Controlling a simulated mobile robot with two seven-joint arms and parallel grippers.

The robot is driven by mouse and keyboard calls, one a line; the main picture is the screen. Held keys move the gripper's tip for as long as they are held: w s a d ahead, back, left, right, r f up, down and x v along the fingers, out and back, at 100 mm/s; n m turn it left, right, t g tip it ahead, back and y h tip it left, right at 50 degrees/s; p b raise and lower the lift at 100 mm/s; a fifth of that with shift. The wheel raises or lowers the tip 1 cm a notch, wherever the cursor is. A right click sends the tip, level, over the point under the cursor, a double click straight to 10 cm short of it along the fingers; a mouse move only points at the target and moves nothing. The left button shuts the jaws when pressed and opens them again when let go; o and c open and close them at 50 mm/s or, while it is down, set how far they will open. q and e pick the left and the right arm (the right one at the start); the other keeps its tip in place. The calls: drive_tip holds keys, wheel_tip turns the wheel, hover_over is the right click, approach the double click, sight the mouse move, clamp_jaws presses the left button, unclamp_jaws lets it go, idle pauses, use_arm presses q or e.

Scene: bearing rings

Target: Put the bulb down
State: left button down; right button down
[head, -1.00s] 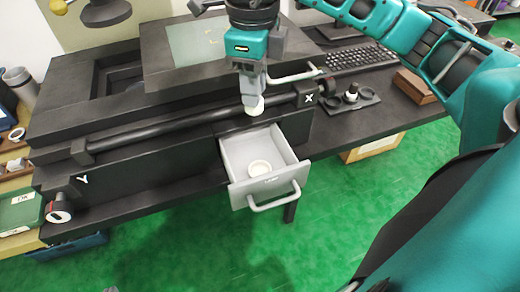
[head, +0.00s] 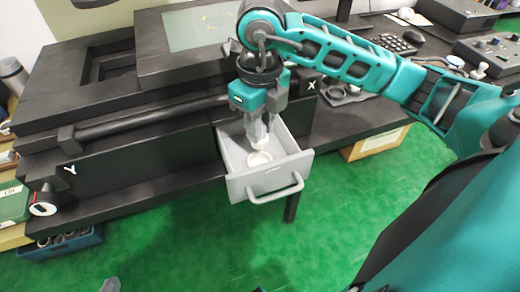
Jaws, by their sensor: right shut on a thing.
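My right gripper (head: 260,130) points down into the open grey drawer (head: 240,187). It is shut on the pale bulb (head: 262,143), which is small and partly hidden by the fingers. A white ring (head: 260,159) lies on the drawer floor just below the bulb; I cannot tell if they touch. Only a small grey tip that looks like my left gripper (head: 110,286) shows at the bottom edge, and its jaws cannot be made out.
The drawer sits under a dark machine with a long bar (head: 150,122) and a flat glass plate (head: 205,25). The drawer's handle (head: 278,190) sticks out in front. A keyboard (head: 385,42) and a control box (head: 490,55) stand at the right. Green floor lies below.

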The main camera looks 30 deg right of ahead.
sight(260, 148)
wheel_tip(260, 148, down, 3)
drive_tip(key=shift+r, duration=0.2)
wheel_tip(260, 148, down, 4)
drive_tip(key=shift+r+b, duration=0.1)
drive_tip(key=shift+b, duration=0.4)
drive_tip(key=shift+f, duration=0.25)
drive_tip(key=c, duration=0.9)
unclamp_jaws()
drive_tip(key=shift+r, duration=0.1)
